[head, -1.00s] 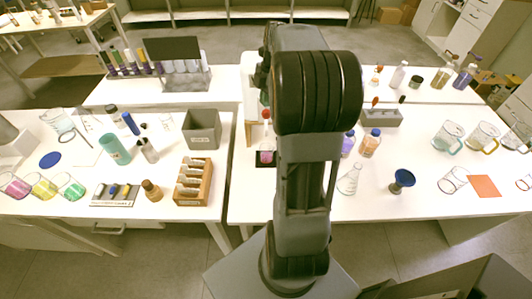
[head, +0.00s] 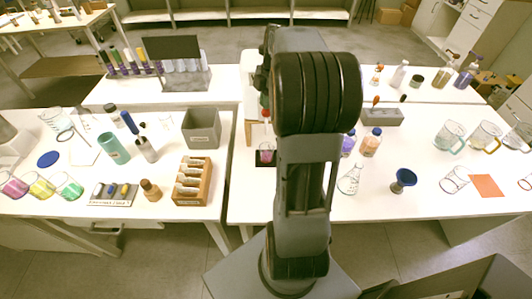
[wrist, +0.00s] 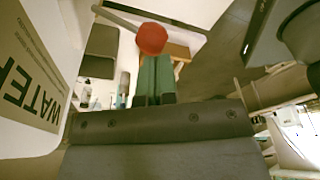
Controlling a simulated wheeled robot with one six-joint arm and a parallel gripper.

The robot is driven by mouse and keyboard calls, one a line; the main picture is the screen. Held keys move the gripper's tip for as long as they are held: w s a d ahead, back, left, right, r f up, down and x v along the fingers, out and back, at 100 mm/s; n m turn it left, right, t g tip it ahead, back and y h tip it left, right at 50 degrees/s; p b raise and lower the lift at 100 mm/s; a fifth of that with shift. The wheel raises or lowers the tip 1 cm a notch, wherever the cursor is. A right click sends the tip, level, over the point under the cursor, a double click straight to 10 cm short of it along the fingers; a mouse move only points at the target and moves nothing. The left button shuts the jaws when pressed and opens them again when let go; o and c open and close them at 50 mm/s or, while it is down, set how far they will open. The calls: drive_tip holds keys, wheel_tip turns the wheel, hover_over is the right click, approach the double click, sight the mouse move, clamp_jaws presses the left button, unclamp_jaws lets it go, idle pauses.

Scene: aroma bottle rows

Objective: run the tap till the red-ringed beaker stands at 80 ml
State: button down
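A small vessel with pinkish colour (head: 266,147) stands on a black pad (head: 259,161) just left of my arm in the head view. I cannot make out a red ring or its level. A red ball knob (head: 265,114) shows above it, partly hidden by my arm. In the wrist view the red knob (wrist: 152,38) is large, on a pale lever bar, beside a white panel marked WATER (wrist: 30,75). My gripper (wrist: 155,62) has its fingers together, with the tips right at the knob. The tap's spout and any stream are not visible.
On the left table are a grey bin (head: 203,128) and a wooden rack (head: 192,182). The front of the right table is partly clear.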

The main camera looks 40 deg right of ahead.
sight(267, 111)
drive_tip(key=shift+d+b+x, duration=0.2)
drive_tip(key=shift+b+x, duration=0.55)
drive_tip(key=shift+x, duration=0.25)
drive_tip(key=shift+d+b+x, duration=0.2)
drive_tip(key=shift+b+x, duration=0.55)
drive_tip(key=shift+x, duration=0.25)
drive_tip(key=shift+s+f+b, duration=0.1)
drive_tip(key=shift+f+b, duration=0.35)
drive_tip(key=shift+f, duration=0.15)
drive_tip(key=shift+f+b, duration=0.3)
drive_tip(key=shift+b+x, duration=0.6)
drive_tip(key=shift+x, duration=0.3)
idle(0.5)
drive_tip(key=shift+d+r+p, duration=0.1)
drive_tip(key=shift+r+p, duration=0.2)
idle(1.1)
drive_tip(key=p+v, duration=0.2)
drive_tip(key=v, duration=0.1)
drive_tip(key=a+p+v, duration=0.1)
drive_tip(key=p+v, duration=0.1)
drive_tip(key=v, duration=0.1)
drive_tip(key=p+v, duration=0.3)
drive_tip(key=shift+a+r, duration=0.15)
drive_tip(key=shift+a, duration=0.2)
